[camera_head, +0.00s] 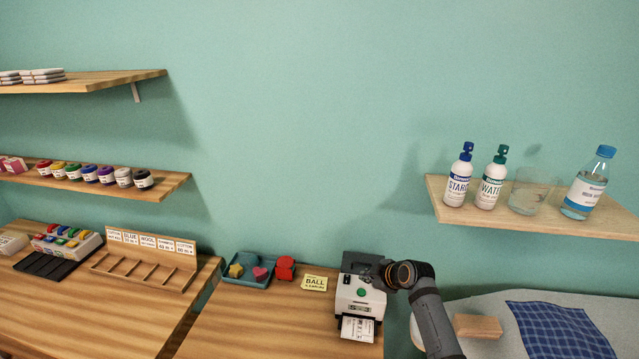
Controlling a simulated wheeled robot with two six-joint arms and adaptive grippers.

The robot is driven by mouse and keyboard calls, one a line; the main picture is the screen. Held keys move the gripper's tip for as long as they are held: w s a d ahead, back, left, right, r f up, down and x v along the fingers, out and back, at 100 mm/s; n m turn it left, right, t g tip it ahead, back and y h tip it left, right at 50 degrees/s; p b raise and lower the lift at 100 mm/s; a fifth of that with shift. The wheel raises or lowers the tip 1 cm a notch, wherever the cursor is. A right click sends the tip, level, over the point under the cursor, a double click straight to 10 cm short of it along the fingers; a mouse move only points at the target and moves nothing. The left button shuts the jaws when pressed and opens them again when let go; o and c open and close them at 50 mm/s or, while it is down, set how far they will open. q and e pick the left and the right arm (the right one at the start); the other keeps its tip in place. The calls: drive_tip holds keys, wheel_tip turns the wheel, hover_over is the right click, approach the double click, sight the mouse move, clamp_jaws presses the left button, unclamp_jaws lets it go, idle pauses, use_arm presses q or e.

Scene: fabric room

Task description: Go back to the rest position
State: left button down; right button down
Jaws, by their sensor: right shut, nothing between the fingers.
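My right arm comes in from the lower right. My right gripper (372,268) is dark and points left, at the back top of the white label printer (358,296). It is shut with nothing seen in it. I cannot tell whether it touches the printer. The printer has a green button on top, and a printed label (357,329) sticks out of its front. My left gripper is not in view.
Left of the printer are a yellow note (314,283), a red object (285,268) and a blue tray (238,281). A wall shelf (540,218) with bottles and a glass is above right. A wooden block (477,326) and blue checked cloth (560,332) lie at right.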

drive_tip(key=s+d+m+g+h, duration=0.2)
drive_tip(key=s+m, duration=0.4)
drive_tip(key=s, duration=1.1)
drive_tip(key=s+d+m+g+h, duration=0.25)
drive_tip(key=s+m, duration=0.45)
drive_tip(key=s, duration=1)
drive_tip(key=s+d+f+g+b, duration=0.1)
drive_tip(key=s+f+b, duration=0.1)
drive_tip(key=f, duration=1.4)
drive_tip(key=s+d+f+b, duration=0.1)
drive_tip(key=f+b, duration=0.2)
drive_tip(key=f, duration=1.3)
drive_tip(key=s+d+f+g+b, duration=0.1)
drive_tip(key=s+f+b, duration=0.1)
drive_tip(key=s+f, duration=1.6)
drive_tip(key=shift+s+d+f+b, duration=0.25)
drive_tip(key=shift+f+b, duration=0.1)
drive_tip(key=shift+f, duration=0.2)
drive_tip(key=shift+g, duration=0.25)
